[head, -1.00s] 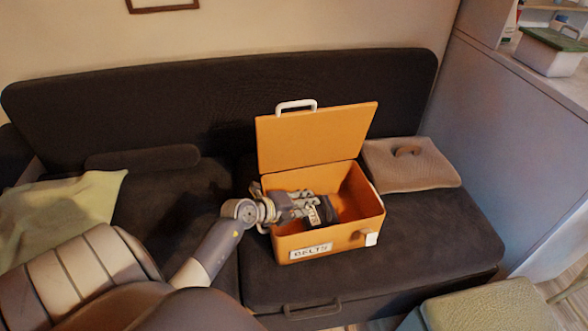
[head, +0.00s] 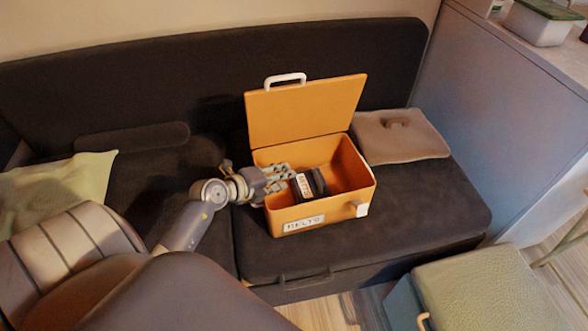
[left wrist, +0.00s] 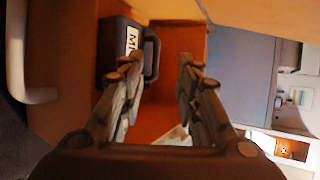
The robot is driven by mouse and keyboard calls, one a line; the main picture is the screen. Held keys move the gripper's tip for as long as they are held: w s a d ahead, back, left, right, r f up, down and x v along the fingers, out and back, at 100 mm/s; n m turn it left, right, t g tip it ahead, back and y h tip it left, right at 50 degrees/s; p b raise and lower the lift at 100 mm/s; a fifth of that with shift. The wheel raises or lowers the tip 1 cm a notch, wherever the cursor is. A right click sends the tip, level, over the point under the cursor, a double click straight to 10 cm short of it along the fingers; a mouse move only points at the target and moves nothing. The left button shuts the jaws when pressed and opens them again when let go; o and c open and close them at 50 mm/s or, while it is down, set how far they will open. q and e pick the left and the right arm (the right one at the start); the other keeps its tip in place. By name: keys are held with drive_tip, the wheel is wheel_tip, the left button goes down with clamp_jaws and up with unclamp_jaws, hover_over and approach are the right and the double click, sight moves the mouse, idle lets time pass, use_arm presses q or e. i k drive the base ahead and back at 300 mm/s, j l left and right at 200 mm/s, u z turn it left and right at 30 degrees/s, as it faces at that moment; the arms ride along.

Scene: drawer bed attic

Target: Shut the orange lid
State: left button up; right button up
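The orange box (head: 338,207) sits on the dark sofa seat, with a "BELTS" label on its front. Its orange lid (head: 305,110) stands open and raised at the back, with a white handle (head: 285,78) on its top edge. A dark case (head: 318,182) with a white label lies inside the box, and shows in the left wrist view (left wrist: 112,55). My left gripper (head: 283,178) is at the box's left side, fingers over the interior beside the case. In the left wrist view the left gripper's fingers (left wrist: 158,72) are apart with nothing between them. My right gripper is out of view.
A beige lidded box or cushion (head: 400,137) with a handle lies right of the orange box. The sofa backrest (head: 200,80) rises behind the lid. A green-topped stool (head: 490,285) stands at front right. Seat to the right front is clear.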

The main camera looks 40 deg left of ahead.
sight(303, 109)
drive_tip(key=u, duration=1)
